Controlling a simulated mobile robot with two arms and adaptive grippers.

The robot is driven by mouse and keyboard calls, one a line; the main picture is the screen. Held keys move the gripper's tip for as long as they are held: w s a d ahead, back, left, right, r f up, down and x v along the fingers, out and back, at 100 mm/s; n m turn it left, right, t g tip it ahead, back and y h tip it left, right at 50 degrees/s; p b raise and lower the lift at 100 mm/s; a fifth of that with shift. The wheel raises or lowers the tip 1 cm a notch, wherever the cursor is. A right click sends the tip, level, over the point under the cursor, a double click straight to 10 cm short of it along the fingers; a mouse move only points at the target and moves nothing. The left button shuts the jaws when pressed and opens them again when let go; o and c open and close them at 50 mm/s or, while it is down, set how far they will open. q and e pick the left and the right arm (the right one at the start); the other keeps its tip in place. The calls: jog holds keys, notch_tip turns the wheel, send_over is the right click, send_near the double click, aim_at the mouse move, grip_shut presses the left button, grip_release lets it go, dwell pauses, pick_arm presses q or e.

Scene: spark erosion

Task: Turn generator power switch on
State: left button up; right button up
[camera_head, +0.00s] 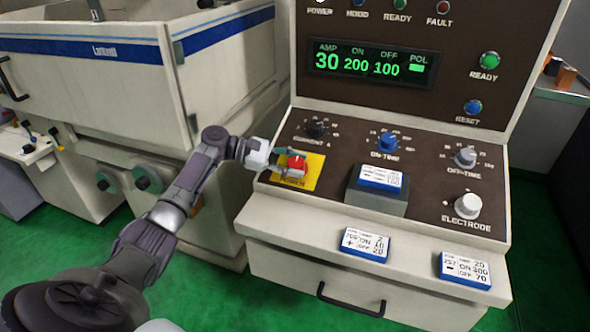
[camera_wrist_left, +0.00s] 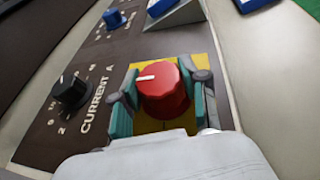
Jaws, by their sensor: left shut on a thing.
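The generator power switch is a red rotary knob (camera_head: 297,162) on a yellow plate (camera_head: 313,180) at the left front of the generator's control panel. It also shows in the left wrist view as a red knob (camera_wrist_left: 163,90) with a white pointer line toward the picture's left. My left gripper (camera_head: 290,162) reaches in from the left. Its two teal-padded fingers (camera_wrist_left: 163,100) stand on either side of the knob and are shut on it. The display (camera_head: 370,65) is lit green with 30, 200 and 100. My right gripper is not in view.
A black current knob (camera_head: 316,129), a blue on-time knob (camera_head: 387,142), a grey off-time knob (camera_head: 465,157) and a white electrode knob (camera_head: 467,206) share the panel. A card (camera_head: 381,177) rests on a raised block. Two more cards (camera_head: 365,244) (camera_head: 465,268) lie on the front ledge.

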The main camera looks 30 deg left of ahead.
aim_at(289, 162)
pick_arm(q)
jog(key=shift+m+g, duration=0.3)
jog(key=shift+g, duration=0.1)
jog(key=o, duration=1.2)
jog(key=shift+c, duration=0.2)
jog(key=shift+s+a, duration=0.1)
jog(key=shift+a, duration=0.1)
jog(key=v, duration=0.7)
jog(key=shift+f, duration=0.1)
